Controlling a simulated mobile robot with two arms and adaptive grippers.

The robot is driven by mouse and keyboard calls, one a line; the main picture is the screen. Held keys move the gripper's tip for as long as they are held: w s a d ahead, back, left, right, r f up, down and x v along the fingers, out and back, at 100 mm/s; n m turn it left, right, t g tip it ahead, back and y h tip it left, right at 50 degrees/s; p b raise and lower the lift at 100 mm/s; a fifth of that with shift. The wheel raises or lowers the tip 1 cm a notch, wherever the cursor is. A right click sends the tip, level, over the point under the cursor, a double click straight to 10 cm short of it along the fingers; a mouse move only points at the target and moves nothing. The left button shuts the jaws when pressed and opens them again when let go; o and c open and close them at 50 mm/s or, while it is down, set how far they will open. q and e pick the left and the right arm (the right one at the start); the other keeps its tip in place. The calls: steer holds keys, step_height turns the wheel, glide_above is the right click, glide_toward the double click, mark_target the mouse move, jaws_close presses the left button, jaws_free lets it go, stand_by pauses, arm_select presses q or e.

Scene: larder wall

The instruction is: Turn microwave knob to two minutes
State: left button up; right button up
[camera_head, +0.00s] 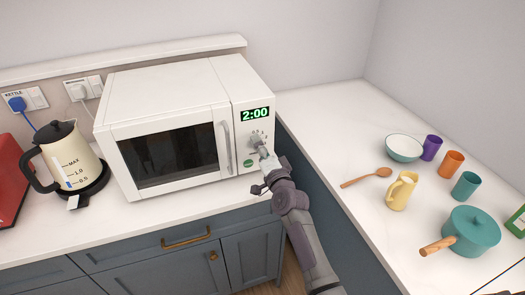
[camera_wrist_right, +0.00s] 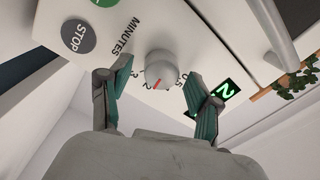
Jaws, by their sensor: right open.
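The white microwave (camera_head: 160,85) stands on the counter with its door shut. Its display (camera_head: 255,114) reads 2:00 in green digits. In the right wrist view, the round grey knob (camera_wrist_right: 160,73) has its red mark pointing near the 2 on the minutes scale. My right gripper (camera_head: 264,157) is at the microwave's control panel. In the wrist view, its fingers (camera_wrist_right: 157,84) are open, one on each side of the knob, with gaps visible. My left gripper is out of view.
A green button (camera_head: 248,163) sits below the knob, and a grey STOP button (camera_wrist_right: 78,36) shows in the wrist view. A cream kettle (camera_head: 72,160) stands left of the microwave. The right counter holds a teal pot (camera_head: 472,232), a yellow jug (camera_head: 402,192), a bowl and cups.

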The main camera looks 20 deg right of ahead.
steer(key=s, duration=1.2)
steer(key=shift+d+f, duration=0.25)
steer(key=shift+f, duration=0.05)
steer(key=s+a+f+n+g, duration=0.1)
steer(key=s+f+n+g, duration=0.2)
steer(key=f, duration=0.9)
steer(key=s+a+f+n+g+y, duration=0.1)
steer(key=s+f+n+g, duration=0.3)
steer(key=f, duration=0.7)
steer(key=s+a+f+g, duration=0.1)
steer(key=s+f, duration=0.4)
steer(key=f, duration=0.7)
steer(key=s+f+n+g+b, duration=0.1)
steer(key=s+f+n+g, duration=0.35)
steer(key=s+f, duration=0.9)
steer(key=s+d+f+n+g, duration=0.1)
steer(key=s+d+f, duration=0.1)
steer(key=s, duration=0.5)
steer(key=s+d+f+n+g+h, duration=0.1)
steer(key=s+d+f+g, duration=0.1)
steer(key=s, duration=0.6)
steer(key=s+d+f+n+g, duration=0.1)
steer(key=s+f, duration=0.3)
steer(key=s, duration=0.4)
steer(key=shift+d+n+g+h+b, duration=0.3)
steer(key=shift+d+n+g, duration=0.15)
steer(key=shift+g, duration=0.1)
steer(key=shift+a+r, duration=0.1)
